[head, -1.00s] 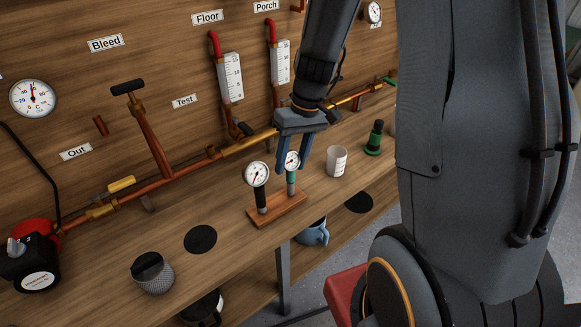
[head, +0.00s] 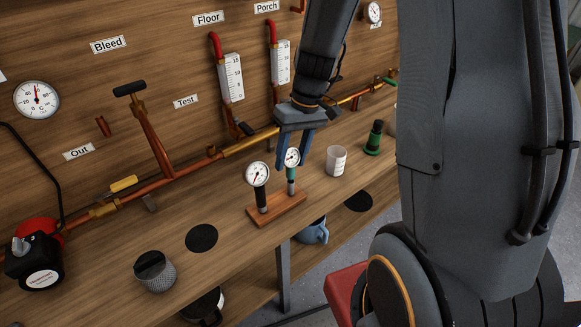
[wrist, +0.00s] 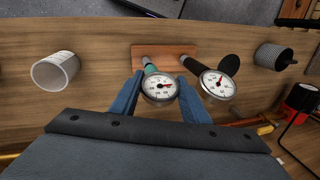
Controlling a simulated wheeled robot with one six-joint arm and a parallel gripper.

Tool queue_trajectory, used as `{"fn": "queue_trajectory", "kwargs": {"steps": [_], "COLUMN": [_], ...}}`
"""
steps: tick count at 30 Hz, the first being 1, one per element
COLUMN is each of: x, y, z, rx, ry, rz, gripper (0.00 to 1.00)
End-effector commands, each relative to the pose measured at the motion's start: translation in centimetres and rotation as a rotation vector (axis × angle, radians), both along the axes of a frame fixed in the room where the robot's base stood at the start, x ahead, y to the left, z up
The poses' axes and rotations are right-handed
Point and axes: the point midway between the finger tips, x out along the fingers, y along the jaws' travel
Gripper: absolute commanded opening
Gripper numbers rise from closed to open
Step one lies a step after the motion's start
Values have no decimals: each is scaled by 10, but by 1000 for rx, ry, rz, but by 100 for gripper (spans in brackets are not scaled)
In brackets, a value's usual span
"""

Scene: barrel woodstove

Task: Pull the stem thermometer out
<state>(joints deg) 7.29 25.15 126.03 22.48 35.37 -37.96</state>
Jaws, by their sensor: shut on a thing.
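The stem thermometer with a round white dial and green sleeve (head: 291,172) stands upright over the right end of a small wooden block (head: 262,214). A length of grey metal stem shows under its sleeve, its lower end at the block; I cannot tell how deep it sits. My gripper (head: 292,166) is shut on the thermometer from above, a blue finger on each side. In the wrist view the thermometer's dial (wrist: 159,88) shows between the fingers. A second gauge with a black sleeve (head: 262,200) stands in the block's left end, apart from my gripper.
A clear beaker (head: 336,161) and a green-and-black fitting (head: 374,138) stand right of the block. A mesh cup (head: 155,272) and a red-and-black pump (head: 38,260) are at left. Copper pipe (head: 180,172) runs behind. The bench has a dark round patch (head: 201,238) left of the block.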

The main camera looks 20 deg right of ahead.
Motion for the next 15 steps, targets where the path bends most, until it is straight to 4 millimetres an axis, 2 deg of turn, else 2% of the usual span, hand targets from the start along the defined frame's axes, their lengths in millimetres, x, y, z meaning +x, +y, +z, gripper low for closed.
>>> {"fn": "queue_trajectory", "kwargs": {"steps": [15], "x": [0], "y": [0], "z": [6], "rx": [0], "ry": [0], "rz": [0], "gripper": [10]}}
